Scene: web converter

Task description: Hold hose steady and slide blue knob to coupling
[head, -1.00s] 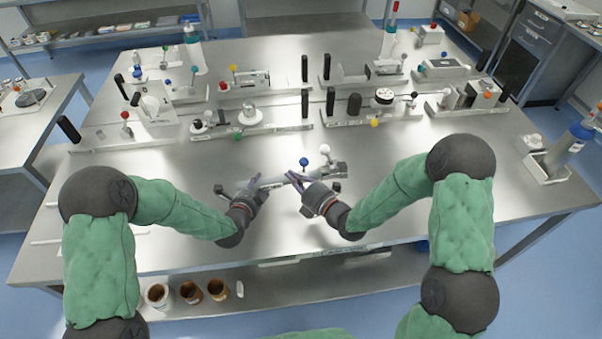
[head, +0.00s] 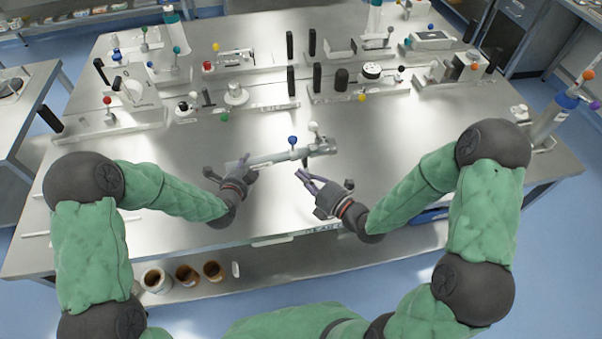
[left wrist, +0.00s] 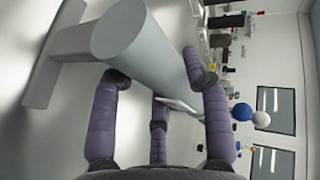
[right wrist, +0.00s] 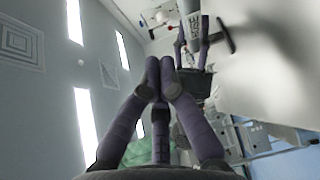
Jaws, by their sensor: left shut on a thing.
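The grey hose (head: 275,158) lies across the near middle of the table, pointing right to a wider grey coupling part (head: 322,146). The blue knob (head: 293,140) stands up on the hose, left of a white knob (head: 314,127). Both balls also show in the left wrist view, the blue knob (left wrist: 242,112) beside the white one. My left gripper (head: 245,161) is shut around the left part of the hose. My right gripper (head: 302,176) is apart from the hose, on its near side, below the blue knob. Its fingertips meet in the right wrist view (right wrist: 163,82), empty.
Stands with coloured knobs and black posts (head: 291,80) line the back of the table. A bottle (head: 556,113) stands at the right edge. The tabletop between the hose and the back row is clear. Jars (head: 187,275) stand on the shelf below.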

